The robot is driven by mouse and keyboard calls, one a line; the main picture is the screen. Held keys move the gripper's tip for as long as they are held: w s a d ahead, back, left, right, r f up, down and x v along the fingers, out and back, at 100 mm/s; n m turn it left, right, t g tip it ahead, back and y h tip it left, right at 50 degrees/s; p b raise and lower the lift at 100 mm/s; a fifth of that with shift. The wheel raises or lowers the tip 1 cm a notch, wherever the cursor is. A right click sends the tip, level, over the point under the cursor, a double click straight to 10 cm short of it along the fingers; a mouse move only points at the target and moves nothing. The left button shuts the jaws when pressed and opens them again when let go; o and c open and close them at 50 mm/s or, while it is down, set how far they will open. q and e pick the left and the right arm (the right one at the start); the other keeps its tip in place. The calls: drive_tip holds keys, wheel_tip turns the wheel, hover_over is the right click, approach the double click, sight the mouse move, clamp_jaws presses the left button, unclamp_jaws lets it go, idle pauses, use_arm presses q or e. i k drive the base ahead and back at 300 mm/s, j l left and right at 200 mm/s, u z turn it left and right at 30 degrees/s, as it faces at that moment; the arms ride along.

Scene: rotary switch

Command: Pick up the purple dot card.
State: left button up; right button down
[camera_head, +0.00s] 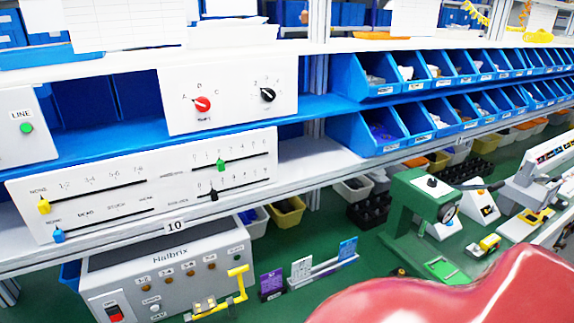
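A purple card (271,283) stands upright on the green bench surface, at the left of a small row of cards. A pale grey card (301,268) stands just right of it, and a blue card (348,248) stands farther right. A light grey slotted holder (323,270) runs beneath the grey and blue cards. I cannot tell whether the purple card sits in it. The markings on the cards are too small to read. Neither of my grippers shows in this view.
A grey Halbrix box (165,268) with a yellow fixture (240,285) stands left of the cards. A green machine (425,205) stands to the right. A shelf with slider panels (140,185) and blue bins (365,130) is above. A glossy red shape blocks the lower right.

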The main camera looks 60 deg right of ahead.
sight(271, 281)
drive_tip(key=z, duration=1.55)
